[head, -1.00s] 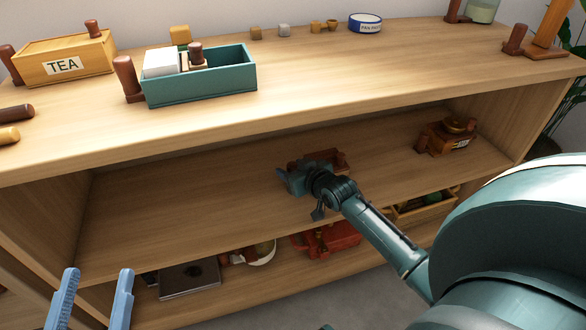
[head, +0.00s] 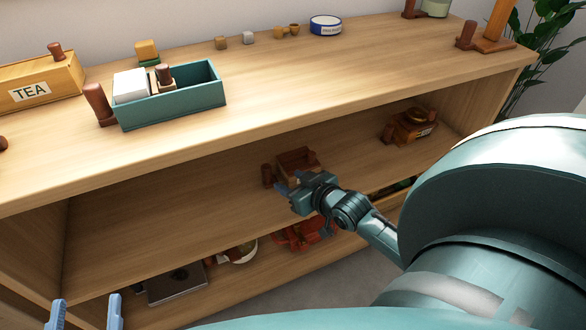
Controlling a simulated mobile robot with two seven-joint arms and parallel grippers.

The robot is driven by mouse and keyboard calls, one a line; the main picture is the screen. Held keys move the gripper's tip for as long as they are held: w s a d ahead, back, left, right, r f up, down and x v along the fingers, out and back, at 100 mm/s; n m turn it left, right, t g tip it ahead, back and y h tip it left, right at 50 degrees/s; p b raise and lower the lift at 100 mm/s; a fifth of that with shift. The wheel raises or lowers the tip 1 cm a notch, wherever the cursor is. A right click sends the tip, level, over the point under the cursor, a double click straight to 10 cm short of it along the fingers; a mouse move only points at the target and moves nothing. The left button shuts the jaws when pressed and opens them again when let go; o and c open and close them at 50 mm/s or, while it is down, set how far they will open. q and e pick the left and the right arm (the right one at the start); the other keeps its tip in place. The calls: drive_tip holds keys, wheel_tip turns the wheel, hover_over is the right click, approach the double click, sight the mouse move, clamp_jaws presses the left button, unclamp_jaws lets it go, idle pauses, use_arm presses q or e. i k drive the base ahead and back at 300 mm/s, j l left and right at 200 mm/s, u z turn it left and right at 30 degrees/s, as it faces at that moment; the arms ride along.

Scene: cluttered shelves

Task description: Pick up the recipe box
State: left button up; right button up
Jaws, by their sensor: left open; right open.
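No label reading "recipe" is legible, so I cannot tell for sure which box is the recipe box. A small reddish-brown wooden box (head: 294,160) stands on the middle shelf, partly hidden by my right gripper (head: 288,184). That gripper is open, with its fingers in front of the box's near side; I cannot tell whether they touch it. A teal open box (head: 180,108) with white cards and a brown peg stands on the top shelf. My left gripper (head: 84,312) is open and empty at the bottom left corner.
A yellow TEA box (head: 40,82) and a blue-and-white tin (head: 326,26) stand on the top board. A labelled brown box (head: 411,128) is further right on the middle shelf. Red items (head: 300,236) and a grey flat box (head: 176,284) lie below. The middle shelf's left half is clear.

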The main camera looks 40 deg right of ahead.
sight(200, 88)
drive_tip(key=k, duration=1)
